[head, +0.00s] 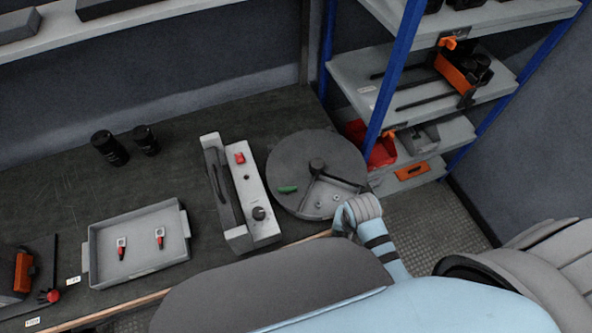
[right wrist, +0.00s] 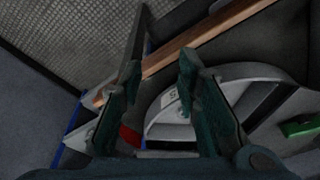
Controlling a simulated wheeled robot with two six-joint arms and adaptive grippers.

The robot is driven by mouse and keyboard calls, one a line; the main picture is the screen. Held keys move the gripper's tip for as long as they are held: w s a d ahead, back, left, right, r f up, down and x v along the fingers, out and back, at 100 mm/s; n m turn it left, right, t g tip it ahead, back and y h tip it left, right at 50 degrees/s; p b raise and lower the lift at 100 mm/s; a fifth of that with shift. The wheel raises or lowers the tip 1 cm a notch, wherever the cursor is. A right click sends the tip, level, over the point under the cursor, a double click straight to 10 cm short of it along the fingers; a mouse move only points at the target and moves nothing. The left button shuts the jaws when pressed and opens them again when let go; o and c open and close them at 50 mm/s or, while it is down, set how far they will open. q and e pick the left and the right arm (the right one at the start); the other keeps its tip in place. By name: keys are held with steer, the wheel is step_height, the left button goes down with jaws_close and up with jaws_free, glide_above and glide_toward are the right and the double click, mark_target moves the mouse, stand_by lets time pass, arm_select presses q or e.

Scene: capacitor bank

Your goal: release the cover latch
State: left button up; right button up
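I cannot tell which part is the cover latch. In the right wrist view, a curved pale rim (right wrist: 240,72) and a green part (right wrist: 302,128) lie to the right of the fingers. My right gripper (right wrist: 160,62) has its two dark fingers apart with nothing between them. In the head view my right arm reaches the drum's front right edge; its fingers are not clear there. My left gripper is not visible.
A pale control box (head: 249,185) with a red switch and black knob stands left of the drum. A grey tray (head: 140,275) holds two red-tipped pieces. Two black cylinders (head: 109,148) stand behind. A blue-post shelf (head: 400,75) rises close on the right.

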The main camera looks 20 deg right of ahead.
steer(key=w+a+r+m, duration=0.4)
steer(key=w+r+m, duration=0.2)
steer(key=w+r, duration=0.15)
step_height(320, 180, up, 10)
steer(key=m+g+p, duration=0.2)
steer(key=m, duration=0.6)
glide_above(296, 188)
steer(key=shift+y, duration=0.4)
step_height(296, 188, down, 14)
steer(key=b, duration=0.3)
steer(key=shift+w+f, duration=0.1)
steer(key=shift+f, duration=0.05)
